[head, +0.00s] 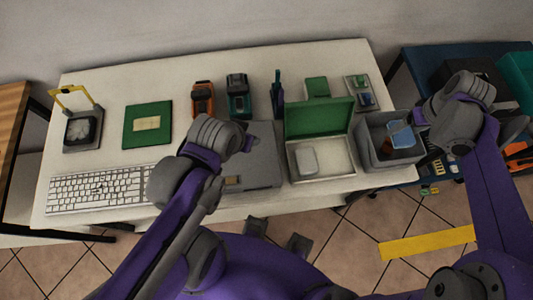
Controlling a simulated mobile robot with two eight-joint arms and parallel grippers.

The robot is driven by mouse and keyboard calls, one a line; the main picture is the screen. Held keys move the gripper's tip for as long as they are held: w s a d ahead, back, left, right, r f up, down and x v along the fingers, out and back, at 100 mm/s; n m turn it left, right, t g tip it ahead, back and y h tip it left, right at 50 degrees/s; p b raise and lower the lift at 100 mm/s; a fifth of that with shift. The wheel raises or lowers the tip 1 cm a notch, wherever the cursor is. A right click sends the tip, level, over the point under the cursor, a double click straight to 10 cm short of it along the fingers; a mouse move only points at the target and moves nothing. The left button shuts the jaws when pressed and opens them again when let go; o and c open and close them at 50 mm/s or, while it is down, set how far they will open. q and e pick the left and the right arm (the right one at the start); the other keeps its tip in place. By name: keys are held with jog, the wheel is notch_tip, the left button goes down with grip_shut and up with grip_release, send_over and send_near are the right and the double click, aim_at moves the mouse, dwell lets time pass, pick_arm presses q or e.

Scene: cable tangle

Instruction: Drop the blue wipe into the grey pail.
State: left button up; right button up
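The blue wipe (401,134) shows as a small light-blue patch within the outline of the grey pail (376,160), a square open box at the table's right end. I cannot tell whether the wipe rests inside or hangs just over the opening. My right gripper (420,118) is at the pail's right side, close to the wipe. Its fingers are small and partly hidden by my wrist, so its opening is unclear. My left gripper (246,143) is over the grey laptop-like slab at mid-table, far from the wipe, its fingers mostly hidden.
An open green-lidded box (319,119) holding a pale block stands left of the pail. A keyboard (100,190), green board (148,125), yellow-framed device (82,130) and handheld meters (238,98) occupy the white table (330,60). A blue table (415,55) stands at right.

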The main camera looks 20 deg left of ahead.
jog(key=shift+o, duration=1.3)
notch_tip(320, 180, up, 11)
jog(key=s, duration=0.1)
jog(key=shift+s+d+f+p, duration=0.15)
jog(key=shift+s+d+p, duration=0.1)
jog(key=shift+d+p, duration=0.15)
jog(key=shift+s, duration=0.1)
jog(key=s+a+f+m+t, duration=0.2)
jog(key=s+f, duration=0.3)
jog(key=s, duration=0.3)
jog(key=s+a+f+m+t, duration=0.1)
jog(key=s+a+f+m, duration=0.1)
jog(key=s+f, duration=0.3)
jog(key=s+m, duration=0.1)
jog(key=s, duration=0.2)
jog(key=shift+s+f+m+t+h, duration=0.15)
jog(key=shift+s+m+t+h, duration=0.15)
jog(key=shift+t+h, duration=0.1)
